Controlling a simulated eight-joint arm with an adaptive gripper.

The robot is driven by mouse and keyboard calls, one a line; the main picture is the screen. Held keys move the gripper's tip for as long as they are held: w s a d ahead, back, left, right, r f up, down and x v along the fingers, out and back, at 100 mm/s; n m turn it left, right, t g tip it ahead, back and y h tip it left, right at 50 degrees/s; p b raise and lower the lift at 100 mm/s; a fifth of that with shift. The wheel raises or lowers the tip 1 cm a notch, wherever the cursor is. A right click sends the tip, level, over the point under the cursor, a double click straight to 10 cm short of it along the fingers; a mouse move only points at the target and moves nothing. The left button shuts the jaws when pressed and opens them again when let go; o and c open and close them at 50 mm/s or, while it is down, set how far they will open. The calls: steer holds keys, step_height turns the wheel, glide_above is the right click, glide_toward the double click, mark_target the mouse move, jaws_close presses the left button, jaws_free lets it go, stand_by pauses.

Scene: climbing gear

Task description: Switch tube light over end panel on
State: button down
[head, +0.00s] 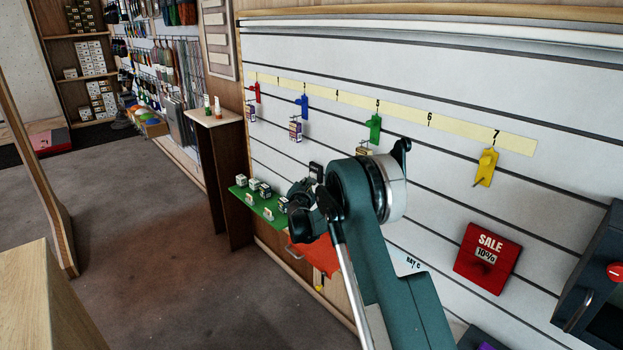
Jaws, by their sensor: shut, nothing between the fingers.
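A long pale strip (430,38) runs under the wooden top rail of the white slatted panel (420,200). It may be the tube light, but I cannot tell for sure, nor whether it is lit. I cannot make out a switch for it. My gripper (312,180) is in front of the panel, left of my teal arm link and well below the strip. It is dark, shut and empty. My arm hides part of the panel's middle.
Red, blue, green and yellow tags (486,168) hang along a numbered yellow strip (430,119). A green shelf (258,205) with small boxes is left of my gripper. A red sale sign (487,258) and dark cabinet (597,290) are at right. Open floor (150,230) lies left.

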steer(key=shift+w+d, duration=0.4)
steer(key=shift+d, duration=0.05)
stand_by(1.0)
steer(key=shift+a, duration=0.1)
steer(key=shift+s+a, duration=0.35)
steer(key=shift+s, duration=0.05)
stand_by(0.5)
steer(key=shift+s+a+b, duration=0.45)
steer(key=shift+s+a, duration=1.65)
steer(key=shift+r, duration=0.1)
